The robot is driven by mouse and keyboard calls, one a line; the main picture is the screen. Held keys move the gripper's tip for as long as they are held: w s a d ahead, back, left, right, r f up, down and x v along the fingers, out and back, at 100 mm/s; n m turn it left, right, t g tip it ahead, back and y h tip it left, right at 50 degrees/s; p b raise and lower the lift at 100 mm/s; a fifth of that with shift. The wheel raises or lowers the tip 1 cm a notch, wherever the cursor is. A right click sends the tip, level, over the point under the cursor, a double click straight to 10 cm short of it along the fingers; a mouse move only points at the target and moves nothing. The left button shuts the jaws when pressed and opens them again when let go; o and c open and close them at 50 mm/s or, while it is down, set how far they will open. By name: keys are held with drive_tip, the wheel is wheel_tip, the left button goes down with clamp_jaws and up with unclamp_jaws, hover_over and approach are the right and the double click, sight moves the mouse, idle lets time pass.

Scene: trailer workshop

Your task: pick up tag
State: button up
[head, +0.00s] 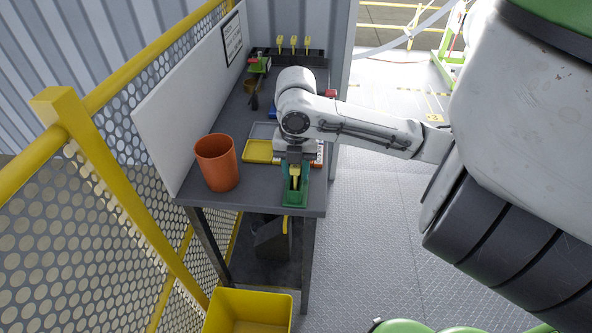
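A small yellow piece that looks like a tag (295,172) is at the front right of the grey workbench, among green parts (289,197). I cannot tell whether these green parts are a holder or part of my gripper. My arm reaches in from the right and my gripper (295,160) points down right at the yellow piece. The wrist hides the fingertips, so I cannot tell whether they touch or grip it. Several similar yellow tags (293,42) stand upright in a dark rack (262,51) at the bench's far end.
An orange cup (217,163) stands at the bench's front left, near a white board (185,100). A yellow tray (257,151) lies left of my gripper. A yellow bin (248,311) is on the floor. A yellow railing (100,180) runs along the left. Floor right of the bench is clear.

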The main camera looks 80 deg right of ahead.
clamp_jaws()
